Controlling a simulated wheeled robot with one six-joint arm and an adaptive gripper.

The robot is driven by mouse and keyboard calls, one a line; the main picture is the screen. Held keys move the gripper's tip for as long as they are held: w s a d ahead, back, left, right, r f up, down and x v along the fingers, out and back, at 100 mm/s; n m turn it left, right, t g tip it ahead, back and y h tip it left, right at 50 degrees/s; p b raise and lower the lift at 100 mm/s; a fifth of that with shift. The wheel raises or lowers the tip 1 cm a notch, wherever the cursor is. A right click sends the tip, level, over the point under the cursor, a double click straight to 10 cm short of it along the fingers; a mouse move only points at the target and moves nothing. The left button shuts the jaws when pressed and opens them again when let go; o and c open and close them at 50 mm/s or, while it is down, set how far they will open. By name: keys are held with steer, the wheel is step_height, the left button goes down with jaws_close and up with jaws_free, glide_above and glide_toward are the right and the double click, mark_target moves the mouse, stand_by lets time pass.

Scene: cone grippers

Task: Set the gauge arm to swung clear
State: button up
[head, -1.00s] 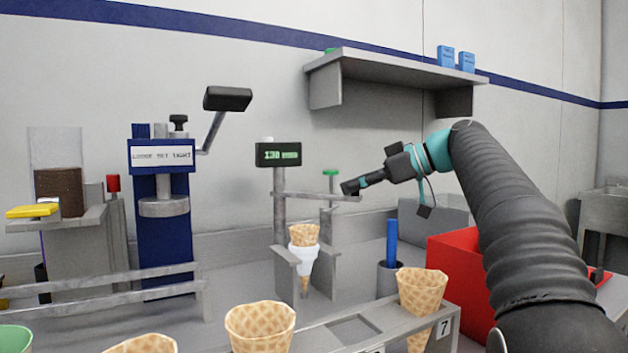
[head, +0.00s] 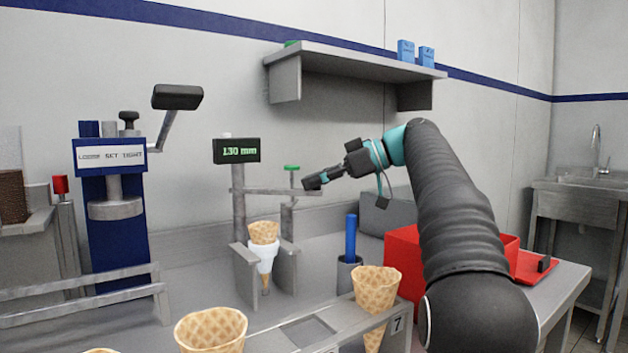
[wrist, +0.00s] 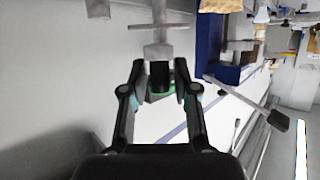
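The gauge arm (head: 275,191) is a thin grey bar. It runs right from a grey post that carries a dark display (head: 236,150) reading 130 mm. A waffle cone (head: 264,232) sits in a white holder below the bar. A green-capped post (head: 291,168) stands near the bar's right part. My gripper (head: 312,182) is at the bar's right end, slightly above it in the picture; contact cannot be told. In the wrist view, my gripper (wrist: 163,85) has its fingers apart. A dark shape with a green edge shows between or beyond the fingertips, with grey metal parts behind.
A blue press (head: 110,200) with a raised lever stands at the left. A blue stick in a grey cup (head: 349,272) and a red box (head: 402,250) are to the right. A rack with waffle cones (head: 376,290) is in front. A shelf (head: 350,66) hangs above.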

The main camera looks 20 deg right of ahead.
steer(key=shift+d, duration=0.1)
steer(key=shift+v, duration=3.7)
